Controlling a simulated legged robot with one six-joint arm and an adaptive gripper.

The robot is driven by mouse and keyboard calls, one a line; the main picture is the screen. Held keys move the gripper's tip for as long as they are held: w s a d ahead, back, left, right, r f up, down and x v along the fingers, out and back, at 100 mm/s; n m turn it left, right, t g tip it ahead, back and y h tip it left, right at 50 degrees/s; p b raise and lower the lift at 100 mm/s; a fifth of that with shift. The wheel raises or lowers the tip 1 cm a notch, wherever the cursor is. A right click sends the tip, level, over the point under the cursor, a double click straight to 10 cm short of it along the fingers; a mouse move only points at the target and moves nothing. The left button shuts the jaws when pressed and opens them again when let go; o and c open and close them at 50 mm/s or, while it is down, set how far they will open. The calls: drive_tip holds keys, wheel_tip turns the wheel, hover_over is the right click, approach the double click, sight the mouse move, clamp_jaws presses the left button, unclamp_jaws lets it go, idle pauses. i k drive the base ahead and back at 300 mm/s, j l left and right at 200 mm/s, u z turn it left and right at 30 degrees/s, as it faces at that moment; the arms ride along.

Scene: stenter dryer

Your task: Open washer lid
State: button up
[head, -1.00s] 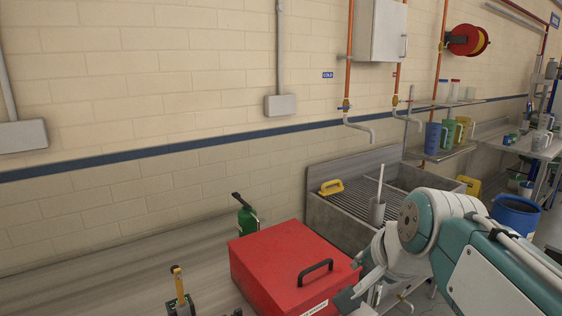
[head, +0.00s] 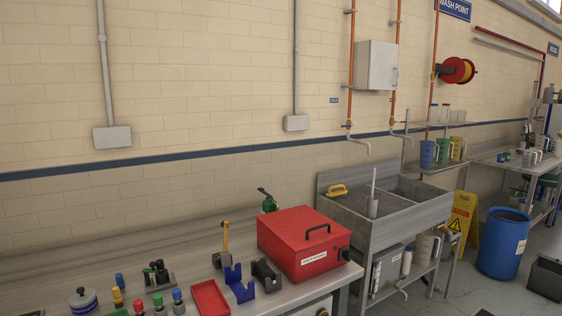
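The washer is a red box (head: 303,243) with a white label on its front, at the right end of the bench in the head view. My gripper and arm are not in view.
Left of the washer on the bench (head: 190,268) are a black block (head: 266,275), a blue holder (head: 239,284), a red tray (head: 210,297) and small bottles. A green bottle (head: 268,201) stands behind. A steel sink (head: 385,212) adjoins at right.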

sight(301, 227)
drive_tip(key=u, duration=0.45)
drive_tip(key=k+u, duration=0.15)
drive_tip(key=u, duration=0.3)
drive_tip(key=j+u, duration=0.1)
drive_tip(key=u, duration=0.4)
drive_tip(key=i+l+u, duration=0.1)
drive_tip(key=l+u, duration=0.4)
drive_tip(key=l, duration=0.15)
drive_tip(key=l+u, duration=0.45)
drive_tip(key=l, duration=0.2)
drive_tip(key=k+l, duration=0.1)
drive_tip(key=l, duration=2.4)
